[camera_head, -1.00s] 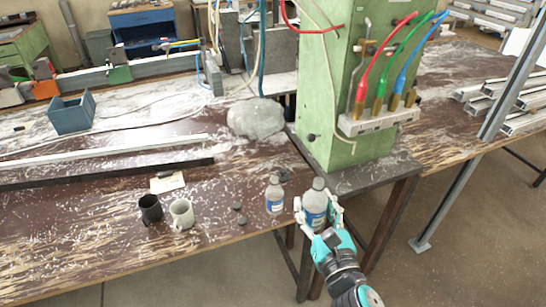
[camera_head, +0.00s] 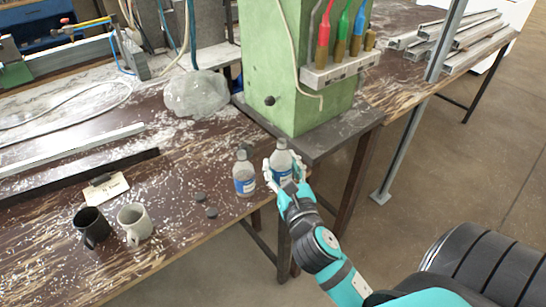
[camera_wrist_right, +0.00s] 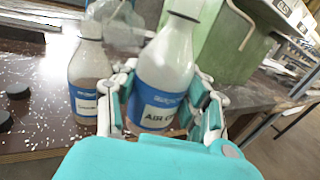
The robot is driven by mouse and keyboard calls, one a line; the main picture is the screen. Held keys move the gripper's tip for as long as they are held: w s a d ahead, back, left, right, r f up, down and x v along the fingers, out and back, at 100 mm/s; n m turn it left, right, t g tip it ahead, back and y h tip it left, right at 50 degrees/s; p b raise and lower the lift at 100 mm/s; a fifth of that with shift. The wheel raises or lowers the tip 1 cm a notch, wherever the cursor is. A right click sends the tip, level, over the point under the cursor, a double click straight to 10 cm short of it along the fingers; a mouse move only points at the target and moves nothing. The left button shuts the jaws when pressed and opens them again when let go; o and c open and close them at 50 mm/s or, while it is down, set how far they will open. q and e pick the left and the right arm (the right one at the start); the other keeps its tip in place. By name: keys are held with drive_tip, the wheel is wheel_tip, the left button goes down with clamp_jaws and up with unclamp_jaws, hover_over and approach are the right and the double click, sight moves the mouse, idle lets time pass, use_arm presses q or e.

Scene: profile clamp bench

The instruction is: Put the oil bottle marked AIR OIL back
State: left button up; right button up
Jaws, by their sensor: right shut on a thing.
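The oil bottle (camera_head: 281,158) is clear with a white cap and a blue and white label. In the right wrist view its label reads AIR OIL (camera_wrist_right: 158,115). My right gripper (camera_head: 284,177) is shut around this bottle, which is nearly upright at the bench's front edge; I cannot tell whether its base touches anything. A second, similar bottle (camera_head: 244,175) stands on the bench just left of it, apart from it. It also shows in the right wrist view (camera_wrist_right: 88,68), its lettering unreadable. My left gripper is not in view.
The green machine (camera_head: 290,70) on its dark plinth stands right behind the held bottle. A lump under clear plastic (camera_head: 197,93), a black mug (camera_head: 92,226), a pale mug (camera_head: 134,222), small dark discs (camera_head: 205,204) and a card (camera_head: 107,187) are on the bench (camera_head: 190,250).

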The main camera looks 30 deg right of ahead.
drive_tip(key=x, duration=0.4)
drive_tip(key=f+x, duration=0.1)
drive_tip(key=x, duration=0.2)
drive_tip(key=shift+d, duration=0.15)
wheel_tip(320, 180, down, 3)
drive_tip(key=shift+b, duration=0.3)
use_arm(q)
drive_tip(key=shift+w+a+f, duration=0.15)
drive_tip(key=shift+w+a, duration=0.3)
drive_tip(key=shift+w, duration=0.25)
use_arm(e)
drive_tip(key=shift+f, duration=0.15)
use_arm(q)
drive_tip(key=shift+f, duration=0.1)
use_arm(e)
drive_tip(key=shift+f, duration=0.15)
drive_tip(key=o, duration=1.2)
drive_tip(key=shift+o, duration=0.2)
